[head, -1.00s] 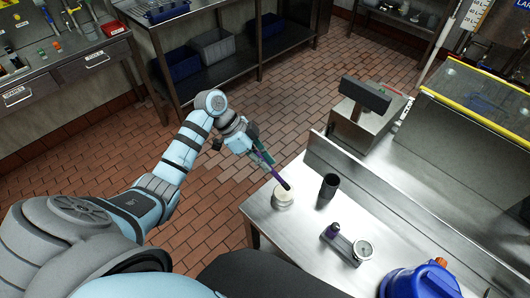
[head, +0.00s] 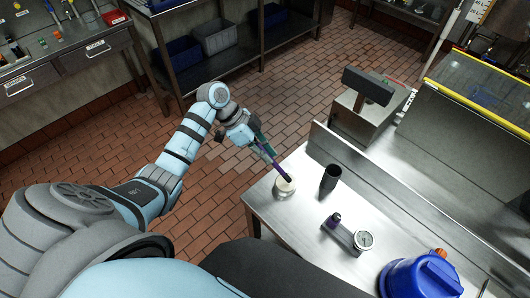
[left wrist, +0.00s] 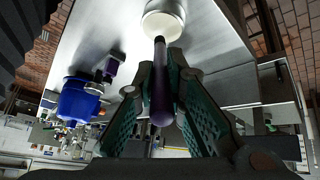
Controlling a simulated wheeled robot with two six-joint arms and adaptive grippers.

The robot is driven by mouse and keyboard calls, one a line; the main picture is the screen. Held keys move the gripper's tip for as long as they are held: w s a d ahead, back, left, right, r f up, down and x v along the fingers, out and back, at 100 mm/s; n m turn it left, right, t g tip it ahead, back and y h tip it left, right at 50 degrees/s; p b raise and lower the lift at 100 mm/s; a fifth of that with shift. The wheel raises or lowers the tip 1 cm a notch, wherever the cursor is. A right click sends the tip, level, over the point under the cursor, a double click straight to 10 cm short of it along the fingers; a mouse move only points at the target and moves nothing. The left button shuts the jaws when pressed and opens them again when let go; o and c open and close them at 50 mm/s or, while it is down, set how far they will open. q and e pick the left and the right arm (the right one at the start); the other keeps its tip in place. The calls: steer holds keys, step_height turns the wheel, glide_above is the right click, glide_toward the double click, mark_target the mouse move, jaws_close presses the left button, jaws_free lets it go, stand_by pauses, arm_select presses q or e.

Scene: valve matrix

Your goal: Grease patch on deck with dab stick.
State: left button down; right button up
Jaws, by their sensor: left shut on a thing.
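My left gripper (head: 257,140) is shut on a purple dab stick (head: 271,156) with a dark tip, held slanting down. The stick also shows between the green finger pads of my left gripper (left wrist: 160,68) in the left wrist view (left wrist: 161,95). Its far end is at a round pot with pale contents (head: 284,191), near the deck's corner; the pot also shows in the left wrist view (left wrist: 166,22). Whether the tip touches the contents I cannot tell. The steel deck (head: 303,222) shows no clear grease patch. My right gripper is not in view.
A black cup (head: 330,178) stands close to the right of the pot. A block with a gauge and purple knob (head: 348,236) and a blue jug (head: 420,277) are nearer the front. A raised steel wall (head: 375,188) runs along the deck's back. Deck between them is clear.

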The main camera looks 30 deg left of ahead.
arm_select(q)
steer(key=shift+f+b, duration=0.3)
steer(key=shift+f, duration=0.2)
stand_by(1.3)
steer(key=shift+r+p, duration=0.3)
steer(key=shift+r, duration=3.2)
steer(key=shift+f, duration=0.15)
